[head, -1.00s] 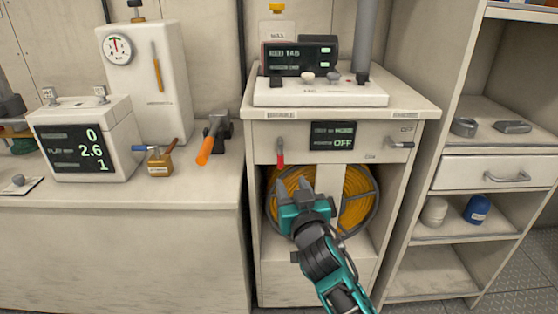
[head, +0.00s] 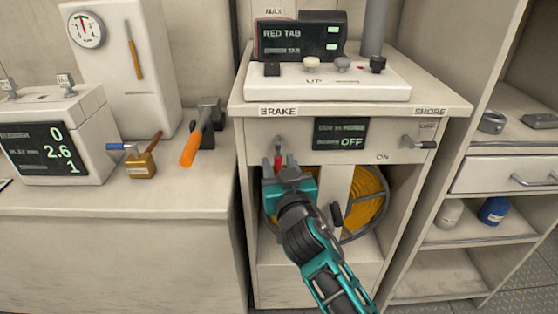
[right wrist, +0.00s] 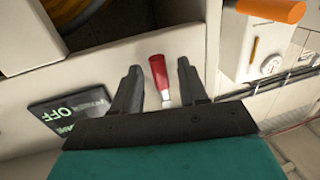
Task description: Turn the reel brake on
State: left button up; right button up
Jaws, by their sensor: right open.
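The brake lever with a red grip (head: 279,160) hangs down from the cabinet front under the BRAKE label (head: 278,111). A small display (head: 340,134) to its right reads OFF. My right gripper (head: 279,165) is open at the lever. In the right wrist view the red grip (right wrist: 158,72) stands between the two spread fingers (right wrist: 160,85), apart from both. The yellow hose reel (head: 365,200) sits in the open bay behind my right arm, which hides part of it. My left gripper is not in view.
A second lever (head: 420,144) is at the right of the cabinet front, by the SHORE label. A control panel (head: 330,82) stands on the cabinet top. An orange-handled tool (head: 195,140) and a brass padlock (head: 141,164) lie on the left counter. Shelves (head: 500,236) stand at right.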

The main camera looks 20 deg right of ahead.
dwell(0.3)
grip_shut()
dwell(0.6)
